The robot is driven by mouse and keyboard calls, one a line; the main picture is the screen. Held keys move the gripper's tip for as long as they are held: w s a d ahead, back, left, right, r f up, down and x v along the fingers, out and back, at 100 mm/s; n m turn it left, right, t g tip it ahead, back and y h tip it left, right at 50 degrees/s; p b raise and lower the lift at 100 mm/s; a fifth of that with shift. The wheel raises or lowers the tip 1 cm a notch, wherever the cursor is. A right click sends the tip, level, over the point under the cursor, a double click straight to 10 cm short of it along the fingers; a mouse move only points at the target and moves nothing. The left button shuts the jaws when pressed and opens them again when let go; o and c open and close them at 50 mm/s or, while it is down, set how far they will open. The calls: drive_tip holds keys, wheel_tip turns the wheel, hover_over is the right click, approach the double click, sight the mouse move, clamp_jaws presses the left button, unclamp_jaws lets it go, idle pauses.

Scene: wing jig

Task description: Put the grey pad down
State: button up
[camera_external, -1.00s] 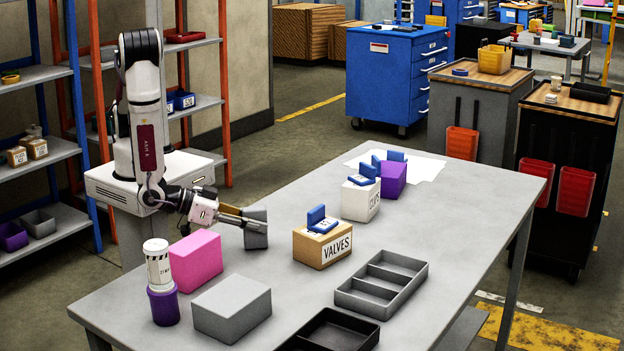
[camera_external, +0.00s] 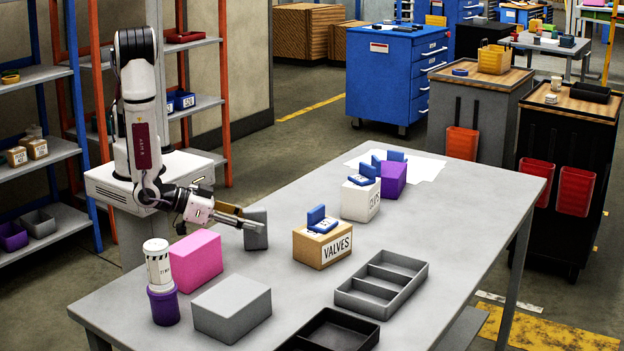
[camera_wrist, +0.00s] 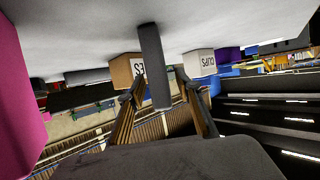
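The grey pad (camera_external: 257,230) is a dark, flat block standing upright on the table, left of the box labelled VALVES. It also shows in the wrist view (camera_wrist: 154,60), where the table is at the top and the pad's base appears against it. My gripper (camera_external: 248,219) is at the pad from the left, close above the table. In the wrist view, my gripper (camera_wrist: 160,78) has one finger on each side of the pad's free end, with narrow gaps, so it looks open.
A pink block (camera_external: 196,261), a light grey block (camera_external: 232,308) and a white container on a purple base (camera_external: 163,304) stand nearby at the left. The VALVES box (camera_external: 322,246) is to the right. A divided grey tray (camera_external: 345,298) lies farther right.

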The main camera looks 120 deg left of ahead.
drive_tip(key=v, duration=1.1)
drive_tip(key=shift+w+f, duration=0.1)
drive_tip(key=shift+w, duration=0.05)
idle(0.7)
drive_tip(key=w+d+r+h, duration=0.1)
drive_tip(key=w+d+h, duration=0.1)
drive_tip(key=w+d+r+h, duration=0.2)
drive_tip(key=h, duration=0.1)
drive_tip(key=w+d+r+m+h, duration=0.1)
drive_tip(key=w+d+r+h, duration=0.1)
drive_tip(key=w, duration=0.1)
drive_tip(key=shift+d+r+h, duration=0.15)
drive_tip(key=shift+d+h, duration=0.15)
drive_tip(key=shift+d, duration=0.1)
wheel_tip(320, 180, up, 11)
drive_tip(key=s+d+m+h, duration=0.1)
drive_tip(key=s+m+h, duration=0.1)
drive_tip(key=m+h, duration=0.25)
drive_tip(key=s+a+r+m+g+y, duration=0.1)
drive_tip(key=s+a+r+g, duration=0.1)
drive_tip(key=s+a, duration=0.7)
drive_tip(key=s+a+r+m+g+y, duration=0.1)
drive_tip(key=s+a+r+m, duration=0.1)
drive_tip(key=s+a, duration=0.6)
drive_tip(key=s+r, duration=0.1)
drive_tip(key=s, duration=0.3)
drive_tip(key=shift+a+g+y, duration=0.35)
drive_tip(key=shift+g, duration=0.05)
